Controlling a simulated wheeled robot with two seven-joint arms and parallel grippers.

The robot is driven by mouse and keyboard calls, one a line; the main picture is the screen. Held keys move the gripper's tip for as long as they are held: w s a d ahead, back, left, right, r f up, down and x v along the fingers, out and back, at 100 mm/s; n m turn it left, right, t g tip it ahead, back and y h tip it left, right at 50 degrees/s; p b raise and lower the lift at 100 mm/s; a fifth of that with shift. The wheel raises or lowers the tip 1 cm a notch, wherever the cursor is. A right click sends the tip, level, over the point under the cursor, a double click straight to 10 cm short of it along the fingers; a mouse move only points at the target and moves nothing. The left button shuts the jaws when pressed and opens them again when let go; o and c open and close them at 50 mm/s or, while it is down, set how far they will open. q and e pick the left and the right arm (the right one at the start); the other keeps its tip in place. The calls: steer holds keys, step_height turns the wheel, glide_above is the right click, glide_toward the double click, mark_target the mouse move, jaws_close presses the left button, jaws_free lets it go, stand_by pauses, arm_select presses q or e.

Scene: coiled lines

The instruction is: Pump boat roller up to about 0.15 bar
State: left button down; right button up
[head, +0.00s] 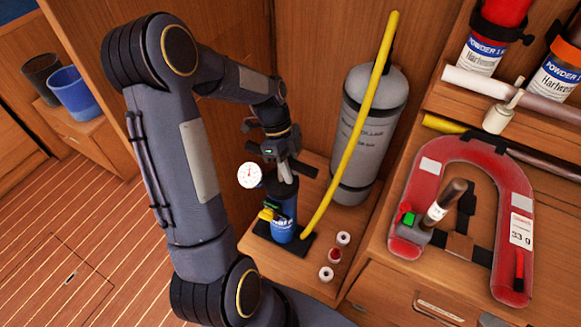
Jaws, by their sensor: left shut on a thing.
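A blue hand pump (284,222) stands upright on a black base on the low wooden bench. A round white dial gauge (249,175) is at its upper left, and yellow and green parts are low on its left. My left gripper (286,172) is over the pump's top, shut on what looks like its handle, which the fingers mostly hide. A grey round-topped cylinder (371,110) with dark lettering stands behind; it may be the boat roller, but I cannot tell for sure. The dial reading is too small to read. My right gripper is out of view.
A long yellow tube (352,140) slants from near the pump's base across the grey cylinder. Small white and red rings (326,273) lie right of the pump. A red horseshoe-shaped float (432,175) is at right. Blue and dark cups (73,92) stand far left.

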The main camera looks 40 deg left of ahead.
arm_select(q)
steer(key=c, duration=1.2)
jaws_free()
steer(key=shift+o, duration=0.2)
steer(key=shift+r, duration=0.1)
steer(key=shift+v, duration=3.9)
